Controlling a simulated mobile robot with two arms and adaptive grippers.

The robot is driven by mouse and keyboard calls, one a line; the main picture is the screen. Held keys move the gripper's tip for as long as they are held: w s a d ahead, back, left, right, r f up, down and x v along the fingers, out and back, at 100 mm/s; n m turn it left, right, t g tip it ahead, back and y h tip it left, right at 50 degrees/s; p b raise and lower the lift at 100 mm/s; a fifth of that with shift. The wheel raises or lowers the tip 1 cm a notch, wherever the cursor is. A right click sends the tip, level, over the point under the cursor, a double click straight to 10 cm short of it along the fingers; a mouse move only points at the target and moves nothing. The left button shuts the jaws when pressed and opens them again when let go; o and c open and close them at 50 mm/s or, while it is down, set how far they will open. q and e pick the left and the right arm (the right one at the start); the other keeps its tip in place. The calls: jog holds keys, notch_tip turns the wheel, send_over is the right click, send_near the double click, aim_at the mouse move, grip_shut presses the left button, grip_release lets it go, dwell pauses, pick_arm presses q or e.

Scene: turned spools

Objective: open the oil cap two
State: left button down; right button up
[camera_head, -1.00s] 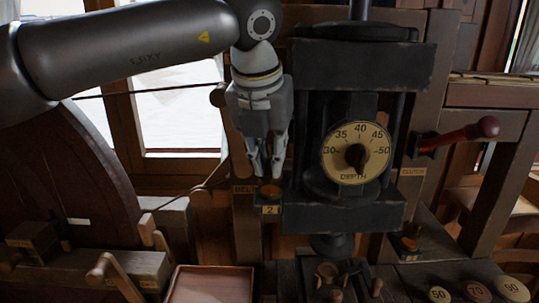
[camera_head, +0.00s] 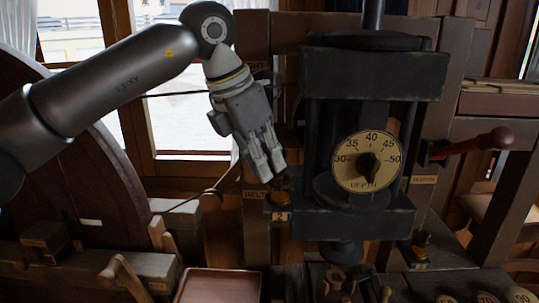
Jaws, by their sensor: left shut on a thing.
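Oil cap two (camera_head: 281,199) is a small brass-coloured cup with a dark lid, on a ledge at the lower left of the dark machine head. A plate marked 2 (camera_head: 281,216) is just below it. My left gripper (camera_head: 269,170) reaches down from the upper left, tilted, with its fingertips right at the cap. It is shut on the cap's dark lid, which seems raised above the brass cup; the fingers partly hide it. My right gripper is not in view.
The machine head carries a depth dial (camera_head: 366,161). A red-handled clutch lever (camera_head: 485,143) sticks out at the right. A second brass cap (camera_head: 421,238) sits at the lower right. A wooden tray (camera_head: 219,287) and a big wheel (camera_head: 85,185) are at the lower left.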

pick_arm(q)
jog(key=shift+w+a+r+m+g+p, duration=0.1)
jog(key=shift+w+a+m+g+p, duration=0.1)
jog(key=shift+m+p, duration=0.25)
jog(key=shift+w+a+m+g+p, duration=0.1)
jog(key=shift+m+g+p, duration=0.15)
jog(key=shift+m, duration=0.4)
jog(key=c, duration=1.4)
grip_release()
jog(key=shift+c, duration=0.2)
jog(key=v, duration=1.2)
jog(key=shift+a, duration=0.2)
